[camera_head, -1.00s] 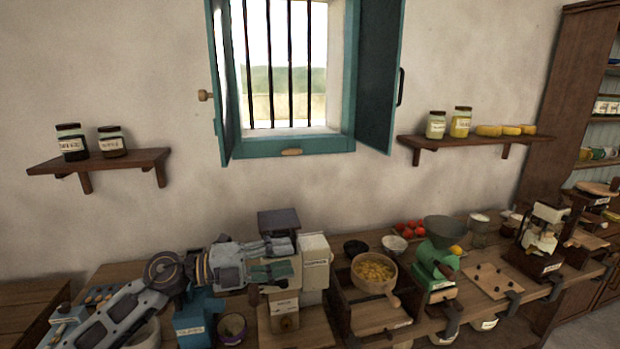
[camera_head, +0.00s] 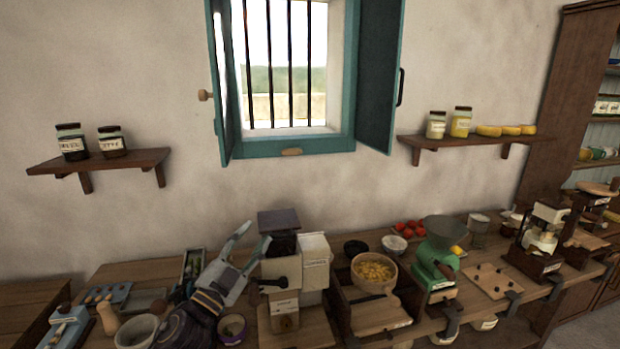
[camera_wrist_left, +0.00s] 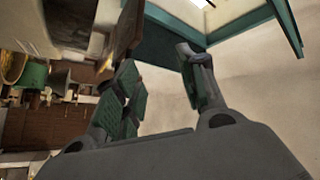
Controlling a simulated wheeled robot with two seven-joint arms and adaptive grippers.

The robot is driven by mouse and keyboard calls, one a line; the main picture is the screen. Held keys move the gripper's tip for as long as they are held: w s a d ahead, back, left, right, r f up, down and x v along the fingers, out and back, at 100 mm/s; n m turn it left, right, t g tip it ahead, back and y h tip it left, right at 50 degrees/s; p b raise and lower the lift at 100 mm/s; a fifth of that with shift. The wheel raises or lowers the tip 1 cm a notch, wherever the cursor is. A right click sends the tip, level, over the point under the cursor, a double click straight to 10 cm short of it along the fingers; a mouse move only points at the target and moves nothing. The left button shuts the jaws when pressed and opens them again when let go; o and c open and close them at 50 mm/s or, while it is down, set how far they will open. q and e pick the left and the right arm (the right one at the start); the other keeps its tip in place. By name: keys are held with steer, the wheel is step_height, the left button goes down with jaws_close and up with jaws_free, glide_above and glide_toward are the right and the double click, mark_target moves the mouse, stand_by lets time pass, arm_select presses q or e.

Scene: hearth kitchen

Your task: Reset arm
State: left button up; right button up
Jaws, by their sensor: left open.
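My left gripper (camera_head: 254,240) is above the front left part of the worktable, with its fingers pointing up and to the right. It is open and empty. In the left wrist view its two fingers (camera_wrist_left: 160,85) are spread apart, with the wall and the teal window shutter behind them. In the head view the gripper is just left of a grinder with a dark square hopper (camera_head: 280,222); I cannot tell whether they touch. My right gripper is not in view.
A wooden bowl of yellow food (camera_head: 374,272) and a green grinder (camera_head: 436,262) are farther right. A left shelf (camera_head: 100,162) holds two jars.

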arm_select(q)
steer(key=s+a+f+n+g+y, duration=0.3)
steer(key=a+f+n+y, duration=0.25)
steer(key=f, duration=0.45)
steer(key=s+a+f+n+g+y, duration=0.2)
steer(key=a+f+n+g+y, duration=0.15)
steer(key=f+n+y, duration=0.4)
steer(key=s+f+g+h, duration=0.3)
steer(key=s+f+g, duration=0.7)
steer(key=s+f, duration=0.9)
steer(key=s+f+g, duration=0.1)
steer(key=s+f, duration=0.2)
steer(key=f, duration=1.3)
steer(key=s+f, duration=0.2)
steer(key=f, duration=1.3)
steer(key=s+a+f, duration=0.2)
steer(key=s+f, duration=0.8)
steer(key=s, duration=0.1)
steer(key=s+a+f+g, duration=0.1)
steer(key=s+f, duration=0.9)
steer(key=s, duration=0.1)
steer(key=shift+a+m, duration=0.35)
steer(key=shift+m, duration=0.05)
steer(key=shift+g, duration=0.25)
